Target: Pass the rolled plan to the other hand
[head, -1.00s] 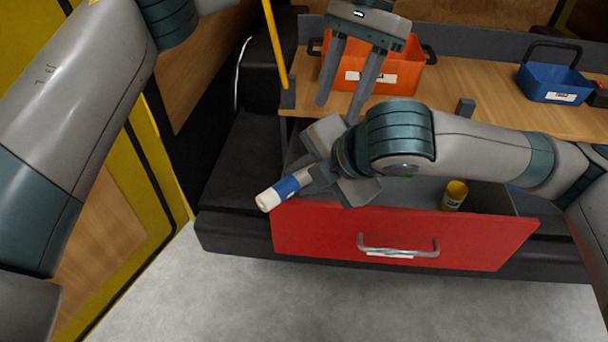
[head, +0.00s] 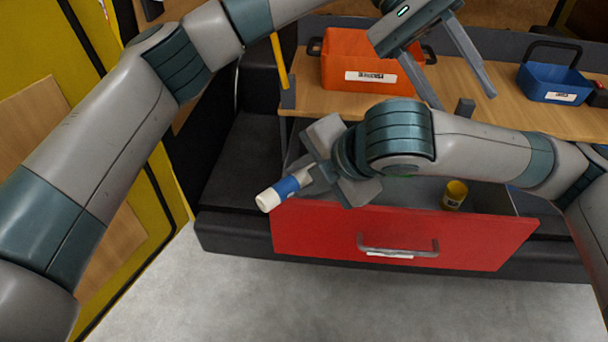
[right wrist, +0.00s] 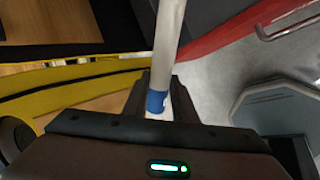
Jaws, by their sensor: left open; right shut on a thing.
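The rolled plan (head: 284,189) is a white tube with a blue band. My right gripper (head: 320,170) is shut on it and holds it in front of the left part of the red drawer, its white end pointing lower left. In the right wrist view the rolled plan (right wrist: 168,45) extends away from between the fingers (right wrist: 158,98), the blue band close to them. My left gripper (head: 464,100) is open and empty, over the workbench right of the orange bin, up and to the right of the plan and apart from it. The plan's other end is hidden by my right gripper.
The red drawer (head: 320,235) is open, with a yellow can (head: 455,194) in it. An orange bin (head: 345,62) and a blue bin (head: 552,84) stand on the wooden workbench (head: 500,112). A yellow post (head: 279,62) rises at the bench's left end. The grey floor in front is clear.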

